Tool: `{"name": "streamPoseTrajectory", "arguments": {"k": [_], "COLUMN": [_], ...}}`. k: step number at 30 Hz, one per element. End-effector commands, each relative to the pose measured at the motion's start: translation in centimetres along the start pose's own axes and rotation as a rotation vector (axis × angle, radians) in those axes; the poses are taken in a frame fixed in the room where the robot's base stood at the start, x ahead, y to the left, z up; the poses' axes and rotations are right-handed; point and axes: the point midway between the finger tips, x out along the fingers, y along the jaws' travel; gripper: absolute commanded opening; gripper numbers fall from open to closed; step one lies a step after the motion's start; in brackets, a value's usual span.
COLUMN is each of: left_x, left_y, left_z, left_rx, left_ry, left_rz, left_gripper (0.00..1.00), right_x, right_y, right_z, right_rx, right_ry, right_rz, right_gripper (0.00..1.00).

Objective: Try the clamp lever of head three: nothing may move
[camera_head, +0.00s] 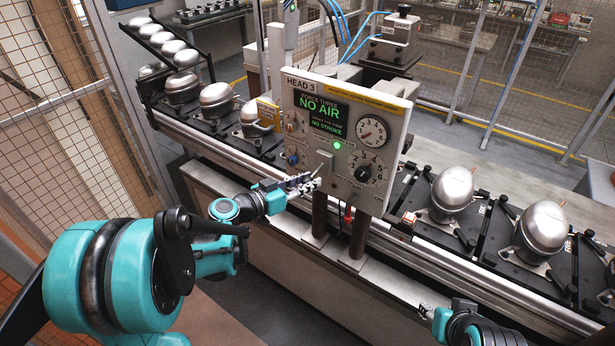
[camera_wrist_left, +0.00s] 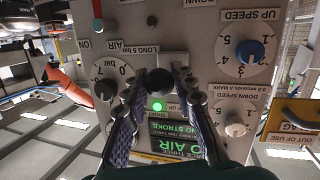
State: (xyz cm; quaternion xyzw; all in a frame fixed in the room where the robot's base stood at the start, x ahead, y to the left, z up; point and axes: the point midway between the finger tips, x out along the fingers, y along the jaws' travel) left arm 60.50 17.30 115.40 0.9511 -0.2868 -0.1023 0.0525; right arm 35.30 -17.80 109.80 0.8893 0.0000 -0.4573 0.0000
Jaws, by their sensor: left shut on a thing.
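The head three panel (camera_head: 345,140) stands upright on two posts. Its screen (camera_head: 321,111) reads NO AIR and NO STROKE, and a green lamp (camera_head: 337,144) is lit. My left gripper (camera_head: 308,183) is at the panel's lower left front. In the left wrist view the panel appears upside down, and the two fingers of my left gripper (camera_wrist_left: 161,88) close around the black ball of the clamp lever (camera_wrist_left: 160,82). The lever's mount shows in the head view, but its ball is hidden there. My right gripper (camera_head: 428,313) is small at the lower right; its fingers are unclear.
A pressure gauge (camera_head: 372,131) and a black dial (camera_head: 362,173) sit right of the lever. Silver compressors (camera_head: 452,188) stand on black pallets along the conveyor, both sides of the panel. Behind it stand a dark machine (camera_head: 393,45) with blue hoses and mesh fencing.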

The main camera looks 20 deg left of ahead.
Motion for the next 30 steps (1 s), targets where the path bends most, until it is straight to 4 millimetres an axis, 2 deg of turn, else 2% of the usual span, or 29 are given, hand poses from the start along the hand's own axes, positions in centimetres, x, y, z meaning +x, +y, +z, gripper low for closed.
{"name": "streamPoseTrajectory", "arguments": {"k": [1,12,21,30], "left_x": [-0.2,-0.4,-0.1,0.1], "left_y": [0.3,0.6,0.6,0.6], "left_z": [-1.1,-3.5,-4.6,-5.0], "left_rx": [-0.006,-0.084,-0.134,-0.157], "left_ry": [-0.036,-0.343,-0.529,-0.615], "left_rz": [-0.003,-0.040,-0.062,-0.074], "left_gripper": [0.00,0.00,0.00,0.00], "right_x": [-1.3,-6.1,-8.2,-9.0], "right_y": [0.0,0.0,0.0,0.0], "right_z": [-1.0,-4.4,-5.9,-6.5], "right_rx": [0.000,0.000,0.000,0.000], "right_ry": [0.000,0.000,0.000,0.000], "right_rz": [0.000,0.000,0.000,0.000], "right_gripper": [0.40,0.40,0.40,0.40]}}
